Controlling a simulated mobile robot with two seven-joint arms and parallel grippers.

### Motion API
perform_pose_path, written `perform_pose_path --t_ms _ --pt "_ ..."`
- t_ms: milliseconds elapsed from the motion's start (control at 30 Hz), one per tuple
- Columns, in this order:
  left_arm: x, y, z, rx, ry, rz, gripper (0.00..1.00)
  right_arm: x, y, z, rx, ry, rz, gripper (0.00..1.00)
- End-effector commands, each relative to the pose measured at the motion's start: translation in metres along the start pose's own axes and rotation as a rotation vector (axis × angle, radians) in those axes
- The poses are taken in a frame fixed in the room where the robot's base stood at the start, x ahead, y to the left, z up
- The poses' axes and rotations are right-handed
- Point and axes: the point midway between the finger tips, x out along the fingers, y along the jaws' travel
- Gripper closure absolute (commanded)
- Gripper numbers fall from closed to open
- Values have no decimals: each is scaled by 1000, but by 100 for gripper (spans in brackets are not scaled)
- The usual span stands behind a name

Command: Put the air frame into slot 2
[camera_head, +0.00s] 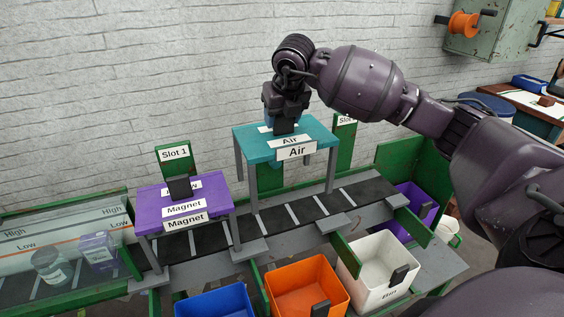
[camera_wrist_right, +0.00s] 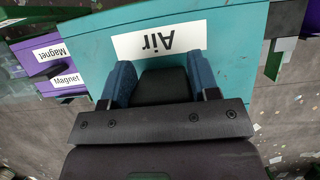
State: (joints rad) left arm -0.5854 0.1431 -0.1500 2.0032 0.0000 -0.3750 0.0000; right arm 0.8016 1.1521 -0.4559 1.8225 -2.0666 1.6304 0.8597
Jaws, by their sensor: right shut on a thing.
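The air frame (camera_head: 272,143) is a teal table-like frame with grey legs, "Air" labels and a black handle on top. My right gripper (camera_head: 284,115) is shut on that handle from above. In the right wrist view the two blue fingers (camera_wrist_right: 155,85) flank the black handle, over the teal top (camera_wrist_right: 230,45). The frame is upright across the belt, right of the purple Magnet frame; I cannot tell whether its legs touch down. A green post (camera_head: 270,178) behind it has its sign hidden. Another slot sign (camera_head: 346,120) at right has its number covered. My left gripper is not in view.
The purple Magnet frame (camera_head: 155,208) stands over the belt (camera_head: 318,207) at the Slot 1 sign (camera_head: 174,153). Blue (camera_head: 215,303), orange (camera_head: 305,284) and white (camera_head: 376,265) bins stand in front. A purple bin (camera_head: 412,207) is at the belt's right end.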

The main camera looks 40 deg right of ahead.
Motion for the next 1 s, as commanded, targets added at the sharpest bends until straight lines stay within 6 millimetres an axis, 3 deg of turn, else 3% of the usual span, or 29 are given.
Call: perform_pose_path --t_ms 300,633,900,1000 --pt "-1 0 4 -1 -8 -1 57 55 0 -23 0 0 1 100" --pt "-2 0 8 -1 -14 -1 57 74 0 -30 0 -2 1 100" --pt "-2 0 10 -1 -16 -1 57 106 0 -43 0 0 0 100" --pt "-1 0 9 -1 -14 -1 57 108 0 -44 0 -4 1 100"
